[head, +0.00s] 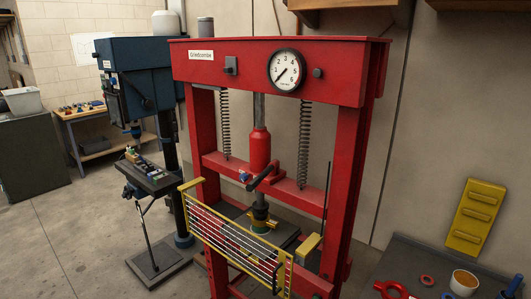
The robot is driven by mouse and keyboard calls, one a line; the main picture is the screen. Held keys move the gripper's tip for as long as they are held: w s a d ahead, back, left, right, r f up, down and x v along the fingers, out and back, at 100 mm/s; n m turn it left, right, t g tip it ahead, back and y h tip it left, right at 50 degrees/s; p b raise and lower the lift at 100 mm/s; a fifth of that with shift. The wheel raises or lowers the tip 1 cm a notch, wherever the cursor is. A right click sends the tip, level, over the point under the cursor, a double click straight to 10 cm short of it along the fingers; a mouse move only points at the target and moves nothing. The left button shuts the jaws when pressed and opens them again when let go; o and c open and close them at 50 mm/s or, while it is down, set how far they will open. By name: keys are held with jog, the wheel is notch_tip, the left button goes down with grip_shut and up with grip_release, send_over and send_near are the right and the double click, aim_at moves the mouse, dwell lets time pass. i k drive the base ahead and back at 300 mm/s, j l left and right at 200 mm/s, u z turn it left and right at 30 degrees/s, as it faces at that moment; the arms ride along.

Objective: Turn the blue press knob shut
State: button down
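The small blue knob (243,176) is on the red hydraulic press (280,58), low on the left side of its red cylinder (260,150), at the level of the crossbeam. A black lever (262,177) slants up to the right just beside the knob. The knob is small in the head view, and I cannot tell how far it is turned. My gripper is not in view.
A yellow-framed wire guard (235,240) stands in front of the press, below the knob. A blue drill press (150,80) stands left. A dark bench (430,262) at lower right holds red parts and a cup (464,283).

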aim_at(243, 177)
jog(key=i+j+z, duration=0.2)
jog(key=i+j, duration=0.8)
jog(key=j, duration=0.05)
